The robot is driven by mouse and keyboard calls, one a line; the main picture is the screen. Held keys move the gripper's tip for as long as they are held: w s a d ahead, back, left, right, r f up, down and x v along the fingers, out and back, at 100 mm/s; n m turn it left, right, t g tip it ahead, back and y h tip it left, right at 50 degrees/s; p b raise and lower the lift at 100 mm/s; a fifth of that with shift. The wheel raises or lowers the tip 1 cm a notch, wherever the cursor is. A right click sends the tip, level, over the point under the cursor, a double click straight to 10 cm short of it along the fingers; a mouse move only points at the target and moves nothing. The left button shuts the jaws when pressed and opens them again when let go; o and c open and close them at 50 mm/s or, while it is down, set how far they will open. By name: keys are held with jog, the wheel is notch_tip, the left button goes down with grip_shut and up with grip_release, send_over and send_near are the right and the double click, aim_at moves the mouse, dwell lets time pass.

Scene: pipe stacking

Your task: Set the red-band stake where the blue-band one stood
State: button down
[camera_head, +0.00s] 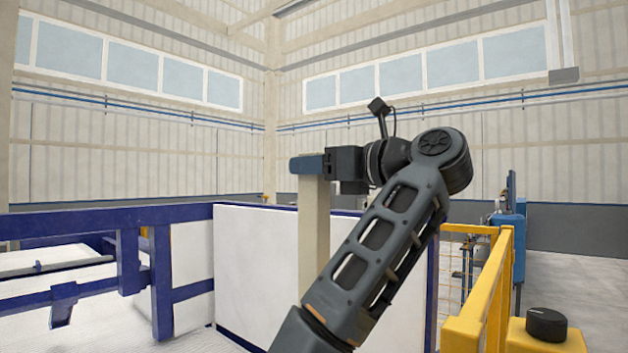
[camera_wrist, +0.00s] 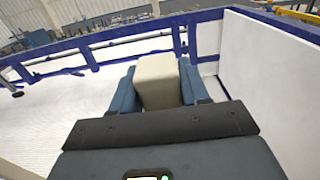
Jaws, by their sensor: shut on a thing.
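A beige square stake (camera_head: 315,235) hangs upright from my gripper (camera_head: 309,164) in the head view. The two blue fingers are shut on its top end. My arm hides part of its lower right side, and its lower end is hidden too. The stake's pale top (camera_wrist: 158,75) also shows between the fingers in the wrist view. No coloured band shows on the part I can see, so I cannot tell whether this is the red-band or blue-band stake. No other stake is clearly in view.
A white panel with blue edging (camera_head: 255,270) stands behind the stake. Blue rails (camera_head: 110,220) run along the left. A yellow guard rail (camera_head: 487,290) stands at the right, beside a yellow post with a black cap (camera_head: 546,323). White floor lies beyond the blue rails.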

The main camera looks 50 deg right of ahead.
jog(key=shift+r, duration=3.7)
jog(key=shift+f, duration=0.1)
